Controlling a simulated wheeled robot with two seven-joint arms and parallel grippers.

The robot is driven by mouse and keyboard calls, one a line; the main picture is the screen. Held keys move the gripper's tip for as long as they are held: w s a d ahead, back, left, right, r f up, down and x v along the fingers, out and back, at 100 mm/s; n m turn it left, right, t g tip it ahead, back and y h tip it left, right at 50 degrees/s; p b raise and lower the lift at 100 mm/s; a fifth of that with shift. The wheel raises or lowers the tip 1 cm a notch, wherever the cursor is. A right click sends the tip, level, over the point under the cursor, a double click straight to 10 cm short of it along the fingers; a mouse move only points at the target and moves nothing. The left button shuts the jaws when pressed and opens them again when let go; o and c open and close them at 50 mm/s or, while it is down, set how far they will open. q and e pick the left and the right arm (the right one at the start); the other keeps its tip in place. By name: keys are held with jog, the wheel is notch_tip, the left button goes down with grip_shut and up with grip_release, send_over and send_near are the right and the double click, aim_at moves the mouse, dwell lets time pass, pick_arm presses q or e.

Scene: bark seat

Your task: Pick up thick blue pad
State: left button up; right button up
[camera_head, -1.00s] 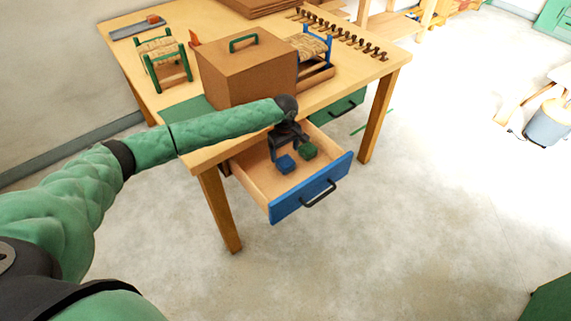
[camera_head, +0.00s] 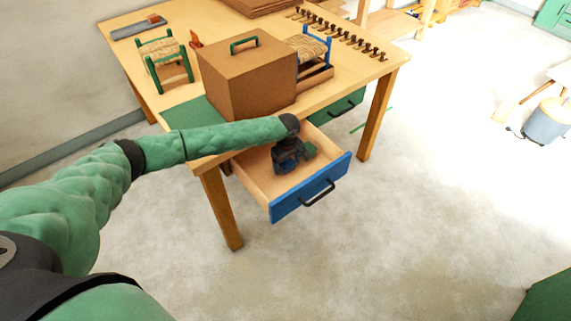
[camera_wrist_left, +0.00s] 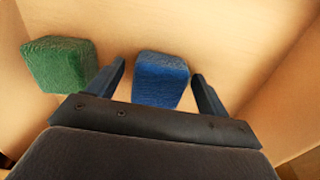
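The thick blue pad (camera_wrist_left: 160,79) lies on the floor of the open drawer (camera_head: 262,172). In the left wrist view it sits between the two fingers of my left gripper (camera_wrist_left: 162,88), with a gap showing on each side, so the gripper is open around it. In the head view my left gripper (camera_head: 288,166) reaches down into the drawer and hides most of the blue pad. A green pad (camera_wrist_left: 60,65) lies in the drawer beside the left finger, outside the grip; it also shows in the head view (camera_head: 309,150). My right gripper is not in view.
The drawer's blue front (camera_head: 312,187) and wooden side walls surround my left gripper. A brown box with a green handle (camera_head: 247,75) stands on the table (camera_head: 345,84) above. Small chairs, one green (camera_head: 165,58) and one blue (camera_head: 312,45), stand beside it.

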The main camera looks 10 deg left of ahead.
pick_arm(q)
jog(key=c, duration=0.9)
